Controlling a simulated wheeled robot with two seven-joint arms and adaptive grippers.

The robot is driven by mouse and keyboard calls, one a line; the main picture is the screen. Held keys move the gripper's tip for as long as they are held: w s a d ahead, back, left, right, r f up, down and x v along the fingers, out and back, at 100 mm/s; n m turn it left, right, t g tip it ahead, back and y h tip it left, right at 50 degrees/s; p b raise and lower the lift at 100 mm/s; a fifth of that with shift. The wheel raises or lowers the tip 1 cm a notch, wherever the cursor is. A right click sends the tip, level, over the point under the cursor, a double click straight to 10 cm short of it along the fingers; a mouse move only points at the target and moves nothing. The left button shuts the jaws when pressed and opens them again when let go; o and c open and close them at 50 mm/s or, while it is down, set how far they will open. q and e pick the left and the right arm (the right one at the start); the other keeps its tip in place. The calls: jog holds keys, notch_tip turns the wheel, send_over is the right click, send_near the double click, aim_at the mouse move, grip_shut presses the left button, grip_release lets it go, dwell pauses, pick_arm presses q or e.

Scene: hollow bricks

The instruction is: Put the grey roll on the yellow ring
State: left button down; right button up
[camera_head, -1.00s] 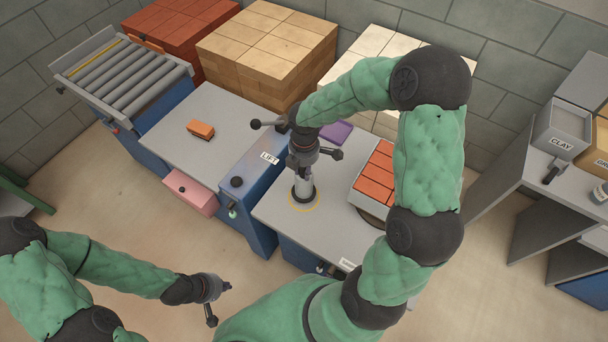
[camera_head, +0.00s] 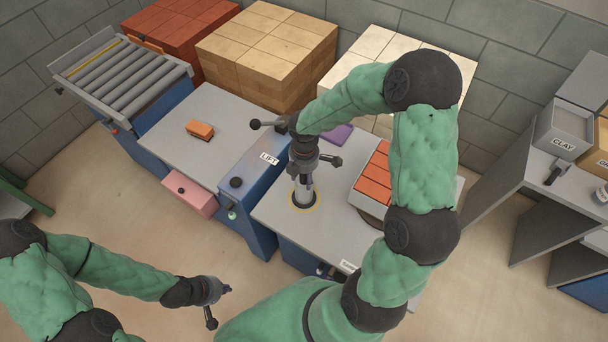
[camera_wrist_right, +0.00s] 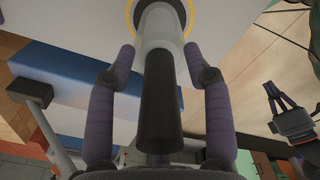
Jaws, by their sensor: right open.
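The grey roll (camera_head: 304,194) stands upright inside the yellow ring (camera_head: 316,206) on the grey table top. In the right wrist view the roll (camera_wrist_right: 160,30) shows a pale body with a black shaft towards me, and part of the yellow ring (camera_wrist_right: 189,12) shows around its foot. My right gripper (camera_head: 304,178) is right above and around the roll. In the wrist view its two fingers (camera_wrist_right: 159,56) are open, one on each side, with gaps to the roll. My left gripper (camera_head: 222,300) hangs over the floor at lower left, away from the table; its fingers are too small to judge.
A tray of orange bricks (camera_head: 374,178) stands right of the roll, and a purple block (camera_head: 337,135) lies behind. The blue lift unit (camera_head: 252,172) is on the left. An orange brick (camera_head: 200,130) lies on the further table. A pink drawer (camera_head: 190,194) sticks out.

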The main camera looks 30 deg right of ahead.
notch_tip(320, 180, up, 12)
jog(key=p, duration=0.3)
jog(key=shift+r, duration=0.2)
